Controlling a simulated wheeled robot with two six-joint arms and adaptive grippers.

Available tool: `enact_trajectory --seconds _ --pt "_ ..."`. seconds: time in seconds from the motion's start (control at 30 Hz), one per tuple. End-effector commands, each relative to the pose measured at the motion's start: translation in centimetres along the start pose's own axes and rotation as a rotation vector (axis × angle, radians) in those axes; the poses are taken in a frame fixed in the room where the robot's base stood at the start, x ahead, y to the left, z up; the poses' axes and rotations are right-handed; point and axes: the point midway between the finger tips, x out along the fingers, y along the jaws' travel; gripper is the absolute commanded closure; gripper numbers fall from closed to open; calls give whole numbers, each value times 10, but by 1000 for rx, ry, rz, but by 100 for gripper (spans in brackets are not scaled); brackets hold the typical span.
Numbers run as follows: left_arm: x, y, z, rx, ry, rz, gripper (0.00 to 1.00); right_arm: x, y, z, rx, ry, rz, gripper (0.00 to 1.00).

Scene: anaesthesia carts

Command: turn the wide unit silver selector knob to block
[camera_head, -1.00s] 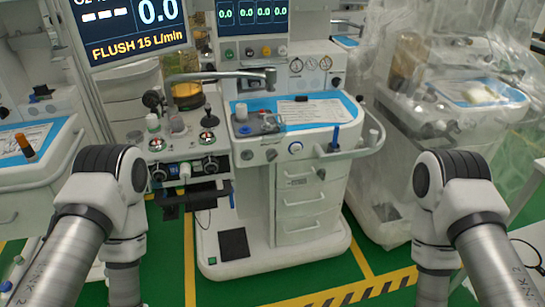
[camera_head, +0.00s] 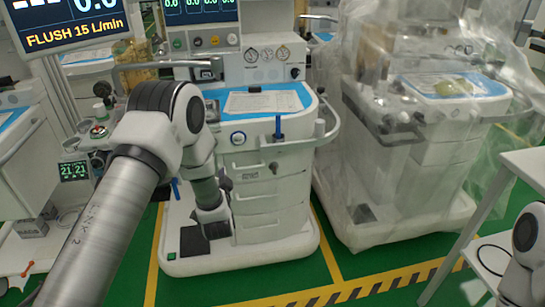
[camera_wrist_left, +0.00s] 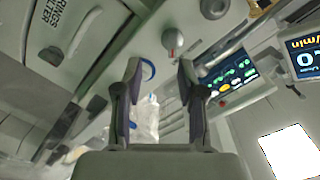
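The wide unit (camera_head: 262,180) is the white anaesthesia cart in the middle of the head view, with a drawer column under a blue-edged worktop. My left arm crosses its left front, and the fingers are not clear there. In the left wrist view my left gripper (camera_wrist_left: 160,67) is open, with nothing between its two dark fingers. A silver round knob with a red mark (camera_wrist_left: 172,38) shows just beyond the fingertips, apart from them; its setting is unreadable. I take it for the selector knob. My right gripper is out of view.
A plastic-covered cart (camera_head: 400,150) stands to the right. A white table (camera_head: 520,170) is at the right edge. A monitor (camera_head: 70,25) hangs at the upper left. Green floor with striped tape (camera_head: 340,290) lies open in front.

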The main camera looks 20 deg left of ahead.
Motion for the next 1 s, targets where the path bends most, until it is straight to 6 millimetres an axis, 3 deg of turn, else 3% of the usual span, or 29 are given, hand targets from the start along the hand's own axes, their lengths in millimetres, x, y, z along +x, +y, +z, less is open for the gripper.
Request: enact_trajectory --seconds 0.03,0.1,0.27,0.6,0.9,1.0 --pt "8 -4 -1 -24 12 -30 60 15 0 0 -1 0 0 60" --pt "12 -12 -8 -39 21 -44 60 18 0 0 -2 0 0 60" --pt "25 -17 -14 -46 26 -48 60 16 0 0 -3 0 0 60" --pt "83 -19 -14 -45 26 -45 60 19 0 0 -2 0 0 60" --pt "89 -18 -15 -43 26 -42 60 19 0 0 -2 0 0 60" --pt "89 -18 -15 -43 26 -42 96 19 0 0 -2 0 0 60"
